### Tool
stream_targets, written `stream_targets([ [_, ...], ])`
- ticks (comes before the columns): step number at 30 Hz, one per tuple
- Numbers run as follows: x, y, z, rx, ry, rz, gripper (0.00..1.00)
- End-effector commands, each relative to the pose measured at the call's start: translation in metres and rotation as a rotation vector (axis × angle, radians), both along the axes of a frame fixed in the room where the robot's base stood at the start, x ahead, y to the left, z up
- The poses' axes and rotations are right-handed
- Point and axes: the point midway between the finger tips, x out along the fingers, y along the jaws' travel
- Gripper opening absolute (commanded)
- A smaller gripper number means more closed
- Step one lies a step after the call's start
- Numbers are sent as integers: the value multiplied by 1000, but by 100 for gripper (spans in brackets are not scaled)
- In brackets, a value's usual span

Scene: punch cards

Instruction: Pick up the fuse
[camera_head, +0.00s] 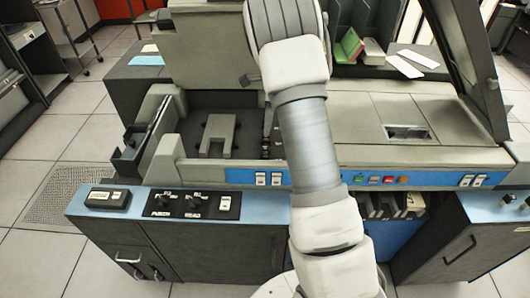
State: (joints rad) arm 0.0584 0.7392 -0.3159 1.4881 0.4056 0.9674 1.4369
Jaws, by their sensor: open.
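I cannot make out a fuse for certain. A small black box with a pale label (108,198) sits at the left end of the blue ledge, but I cannot tell what it is. My pale arm rises from the bottom through the middle of the view and bends at the top edge. The arm hides part of the machine's middle.
A large grey card machine (365,155) fills the middle, its lid raised at right. An open bay (185,125) with a grey block (217,135) lies left of my arm. Knobs (195,205) sit on the blue ledge (265,212). Pale cards (404,66) lie at the back right. Tiled floor is clear at left.

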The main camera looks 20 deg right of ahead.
Motion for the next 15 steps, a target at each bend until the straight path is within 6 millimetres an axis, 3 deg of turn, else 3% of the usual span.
stream_targets([
  [6,1,5,-45,1,3,-1,68],
  [15,2,6,-66,0,0,0,68],
])
